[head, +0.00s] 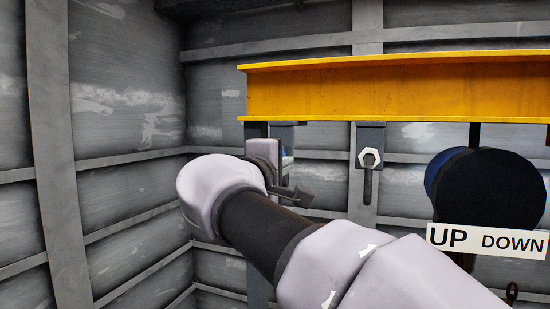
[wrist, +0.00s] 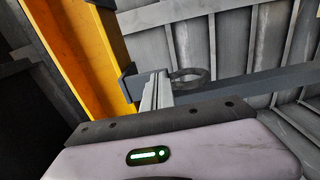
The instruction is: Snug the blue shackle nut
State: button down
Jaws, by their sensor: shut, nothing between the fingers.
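My gripper (head: 296,194) is in front of the left part of the yellow beam, just below its lower flange, with its jaws shut. In the wrist view the closed fingers (wrist: 157,90) stick up beside a dark grey bracket and ring (wrist: 190,76); I cannot tell whether they touch. No blue nut is clear in the wrist view. A pale hex nut (head: 370,158) sits on another hanging bracket to the right.
The yellow beam (head: 390,88) spans above my arm and also shows in the wrist view (wrist: 85,45). At right hang a dark round drum (head: 490,195) and a white "UP DOWN" sign (head: 488,241). Grey ribbed walls (head: 120,110) close off the left and back.

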jog(key=v, duration=0.2)
jog(key=b+v, duration=0.1)
jog(key=v, duration=0.1)
jog(key=b+v, duration=0.1)
jog(key=v, duration=0.1)
jog(key=shift+s+d+f, duration=0.1)
jog(key=shift+d+f, duration=0.05)
jog(key=shift+d, duration=0.15)
jog(key=w+r+p, duration=0.1)
jog(key=w+p, duration=0.1)
jog(key=p, duration=0.1)
jog(key=w+d+r+p, duration=0.1)
jog(key=w+p, duration=0.1)
jog(key=p, duration=0.1)
jog(key=w+r+p, duration=0.1)
jog(key=w+p, duration=0.1)
jog(key=p, duration=0.1)
jog(key=shift+d+r, duration=0.15)
jog(key=shift+d, duration=0.25)
jog(key=shift+a, duration=0.15)
